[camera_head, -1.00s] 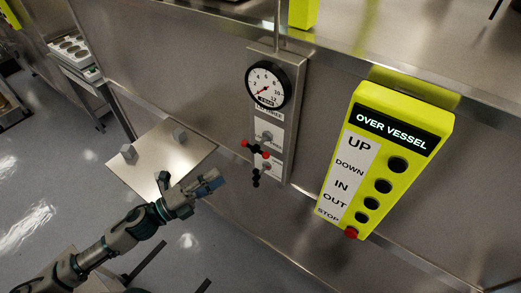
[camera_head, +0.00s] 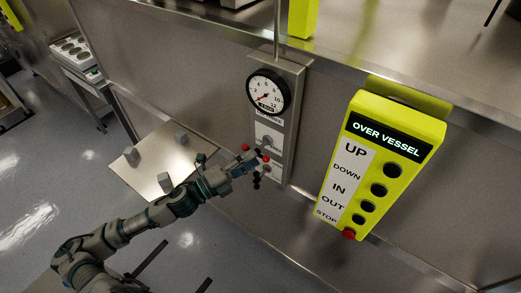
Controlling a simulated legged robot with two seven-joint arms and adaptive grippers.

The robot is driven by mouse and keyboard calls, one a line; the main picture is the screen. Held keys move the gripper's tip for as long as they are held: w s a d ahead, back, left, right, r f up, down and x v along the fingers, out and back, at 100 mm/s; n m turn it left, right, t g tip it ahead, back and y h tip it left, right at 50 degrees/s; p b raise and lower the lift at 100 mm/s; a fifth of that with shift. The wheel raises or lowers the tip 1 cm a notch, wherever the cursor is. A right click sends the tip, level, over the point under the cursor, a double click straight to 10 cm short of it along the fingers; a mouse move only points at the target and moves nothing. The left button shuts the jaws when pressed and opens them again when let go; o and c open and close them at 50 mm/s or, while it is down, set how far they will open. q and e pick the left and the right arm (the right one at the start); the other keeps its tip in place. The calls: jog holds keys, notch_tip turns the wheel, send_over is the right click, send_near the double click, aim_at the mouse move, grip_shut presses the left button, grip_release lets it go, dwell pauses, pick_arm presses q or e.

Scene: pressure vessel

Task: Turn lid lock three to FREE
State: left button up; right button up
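My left gripper (camera_head: 243,163) is at the lower part of the grey gauge panel, right at the valve handle with red ends (camera_head: 246,147). It partly covers the handle, and whether they touch cannot be told. Its fingers are too small and overlapped to show whether they are open or shut. A small black knobbed part (camera_head: 256,183) shows just below the gripper. No lid lock marked three and no FREE marking can be made out. My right gripper is not in view.
The round gauge (camera_head: 268,92) sits above the valve on the panel. A yellow control box (camera_head: 385,165) reading OVER VESSEL stands to the right, with a red stop button (camera_head: 349,234). A low metal table (camera_head: 140,172) with several grey blocks is at left.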

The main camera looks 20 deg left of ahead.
aim_at(258, 152)
pick_arm(q)
jog(key=shift+w+d+r+p, duration=0.15)
jog(key=shift+w+d+p, duration=0.1)
jog(key=shift+w, duration=0.2)
jog(key=shift+w+d+r+p, duration=0.15)
jog(key=shift+w+d, duration=0.05)
jog(key=shift+w, duration=0.5)
jog(key=shift+w+a+f, duration=0.15)
jog(key=shift+w+a, duration=0.1)
jog(key=shift+d, duration=0.65)
jog(key=c, duration=0.5)
jog(key=shift+d, duration=0.1)
grip_shut()
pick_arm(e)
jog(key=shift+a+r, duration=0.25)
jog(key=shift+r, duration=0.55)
